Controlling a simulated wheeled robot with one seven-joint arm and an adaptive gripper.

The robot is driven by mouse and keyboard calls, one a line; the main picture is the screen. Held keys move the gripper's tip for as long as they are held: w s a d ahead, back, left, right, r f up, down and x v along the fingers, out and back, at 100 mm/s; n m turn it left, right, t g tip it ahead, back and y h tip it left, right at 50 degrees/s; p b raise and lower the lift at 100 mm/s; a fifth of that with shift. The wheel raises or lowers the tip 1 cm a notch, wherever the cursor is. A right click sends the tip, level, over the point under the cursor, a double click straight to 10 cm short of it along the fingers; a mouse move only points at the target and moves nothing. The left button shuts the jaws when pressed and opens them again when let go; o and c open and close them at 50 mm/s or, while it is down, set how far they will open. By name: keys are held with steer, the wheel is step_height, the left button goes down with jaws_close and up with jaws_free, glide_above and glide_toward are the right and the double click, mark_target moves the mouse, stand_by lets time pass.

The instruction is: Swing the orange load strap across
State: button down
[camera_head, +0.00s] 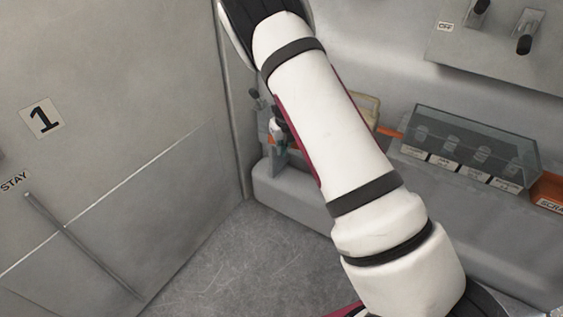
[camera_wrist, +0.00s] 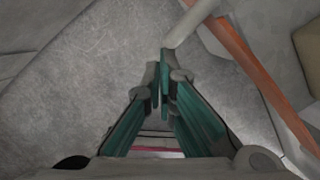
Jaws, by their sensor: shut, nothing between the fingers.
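The orange load strap (camera_wrist: 252,65) runs diagonally down the right side of the wrist view, from the top to the lower right. In the head view a short orange piece (camera_head: 388,131), which looks like the same strap, shows just right of my arm; my arm hides the middle. My gripper (camera_wrist: 163,82) has teal fingers and is shut with nothing between them. It is left of the strap and apart from it in the picture.
A pale rod (camera_wrist: 188,24) shows just beyond my fingertips. A clear-lidded box (camera_head: 470,145) with labelled slots stands on the grey bench (camera_head: 300,207), with an orange scrap bin (camera_head: 548,190) at right. A tan case (camera_head: 367,105) is behind my arm. The floor (camera_head: 215,265) is clear.

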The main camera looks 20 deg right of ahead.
steer(key=w+d+b, duration=0.3)
steer(key=w, duration=0.2)
steer(key=shift+w, duration=0.25)
steer(key=shift+d+r, duration=0.1)
steer(key=shift+d, duration=0.1)
